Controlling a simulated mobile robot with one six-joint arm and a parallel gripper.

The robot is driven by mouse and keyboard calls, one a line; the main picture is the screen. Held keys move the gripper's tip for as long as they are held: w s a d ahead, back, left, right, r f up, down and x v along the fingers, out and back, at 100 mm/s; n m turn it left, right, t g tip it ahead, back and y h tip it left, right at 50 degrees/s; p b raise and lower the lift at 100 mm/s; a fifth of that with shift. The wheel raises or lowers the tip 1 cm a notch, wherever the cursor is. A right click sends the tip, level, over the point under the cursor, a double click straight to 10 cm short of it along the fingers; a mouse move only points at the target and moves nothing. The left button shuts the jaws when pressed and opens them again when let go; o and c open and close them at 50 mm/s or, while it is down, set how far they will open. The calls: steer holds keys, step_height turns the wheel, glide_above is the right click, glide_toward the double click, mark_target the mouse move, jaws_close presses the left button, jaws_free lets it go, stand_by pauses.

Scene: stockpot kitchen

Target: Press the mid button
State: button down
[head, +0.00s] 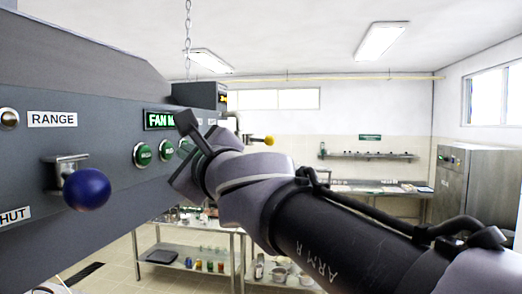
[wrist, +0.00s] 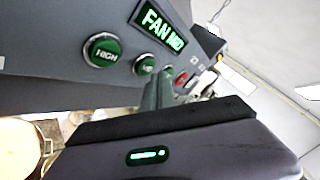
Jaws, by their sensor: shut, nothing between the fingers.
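The dark control panel carries a row of round green buttons. In the wrist view the HIGH button (wrist: 102,48) is nearest, and the smaller mid button (wrist: 145,65) is just right of it. In the head view the HIGH button (head: 142,154) and the mid button (head: 166,150) show left of my gripper. A lit green display (wrist: 160,25) above them reads FAN MID; my gripper partly covers it in the head view. My gripper (wrist: 159,80) is shut and empty, its tips close to the panel just right of the mid button. I cannot tell whether they touch anything.
A red button (wrist: 181,79) sits further right on the panel. A blue ball knob (head: 87,189) sticks out at the left, below the RANGE label (head: 52,119). A steel shelf table (head: 190,252) stands below. A steel cabinet (head: 474,185) stands far right.

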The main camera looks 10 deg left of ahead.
steer(key=d, duration=0.5)
steer(key=shift+s, duration=0.15)
stand_by(0.5)
steer(key=s+d+f+n+g+h+b, duration=0.1)
steer(key=s+d+f+n+b, duration=0.1)
steer(key=f+b, duration=0.6)
steer(key=s+d+f+n+g+h+b, duration=0.1)
steer(key=s+d+f+n+b, duration=0.2)
steer(key=f, duration=1)
steer(key=s+d+f+n+g+h+b, duration=0.1)
steer(key=d+f+n+b, duration=0.1)
steer(key=f+b, duration=0.65)
steer(key=s+d+f+n+g+h+b, duration=0.2)
steer(key=s+d+f+b, duration=0.4)
steer(key=f, duration=1)
steer(key=s+d+f+n+g+h+b, duration=0.1)
steer(key=s+d+f+b, duration=0.4)
steer(key=f, duration=1.2)
steer(key=s+d+f+n+g+h+b, duration=0.2)
steer(key=s+d+f+n+h+b, duration=0.2)
steer(key=f+b, duration=0.6)
step_height(320, 180, down, 7)
steer(key=s+d, duration=0.2)
steer(key=d, duration=0.1)
steer(key=shift+s+g, duration=0.3)
